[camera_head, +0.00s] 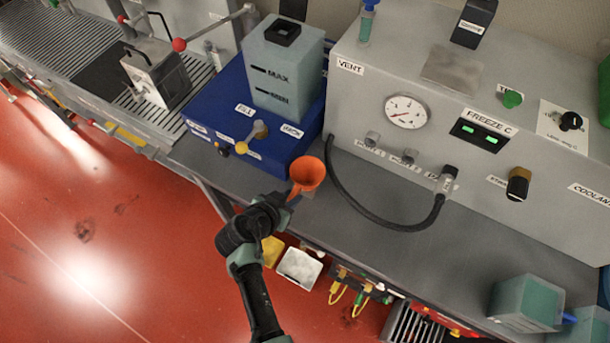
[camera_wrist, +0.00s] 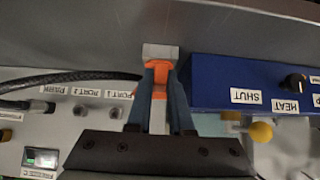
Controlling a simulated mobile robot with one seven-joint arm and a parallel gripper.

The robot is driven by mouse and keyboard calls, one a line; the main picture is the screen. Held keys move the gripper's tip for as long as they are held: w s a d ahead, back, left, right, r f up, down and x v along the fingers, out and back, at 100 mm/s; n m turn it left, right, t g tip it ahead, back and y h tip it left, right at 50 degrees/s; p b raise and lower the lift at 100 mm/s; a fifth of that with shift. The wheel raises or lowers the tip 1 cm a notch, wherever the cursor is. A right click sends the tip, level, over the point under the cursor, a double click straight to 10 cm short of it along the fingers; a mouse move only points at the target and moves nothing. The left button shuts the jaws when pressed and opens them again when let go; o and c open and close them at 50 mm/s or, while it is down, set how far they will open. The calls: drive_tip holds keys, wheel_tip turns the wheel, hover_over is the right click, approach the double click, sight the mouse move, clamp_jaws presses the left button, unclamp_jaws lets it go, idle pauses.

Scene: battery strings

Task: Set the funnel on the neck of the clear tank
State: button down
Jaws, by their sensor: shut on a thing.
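The orange funnel (camera_head: 307,174) is above the front edge of the grey bench, wide mouth up. My gripper (camera_head: 291,198) is shut on it from the front left. In the wrist view the fingers (camera_wrist: 160,92) close around an orange part of the funnel (camera_wrist: 159,88); most of the funnel is hidden there. The clear tank (camera_head: 284,75), marked MAX and MIN, stands on a blue unit (camera_head: 235,113). Its neck (camera_head: 283,32) is a dark square on top. The tank is behind and slightly left of the funnel, apart from it.
Right of the tank stands a grey machine (camera_head: 455,130) with a gauge (camera_head: 406,111). Another translucent container (camera_head: 525,302) stands at lower right. Red-knobbed levers (camera_head: 179,44) rise at upper left.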

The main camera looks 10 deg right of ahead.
drive_tip(key=shift+r+p, duration=1.3)
drive_tip(key=shift+r, duration=0.65)
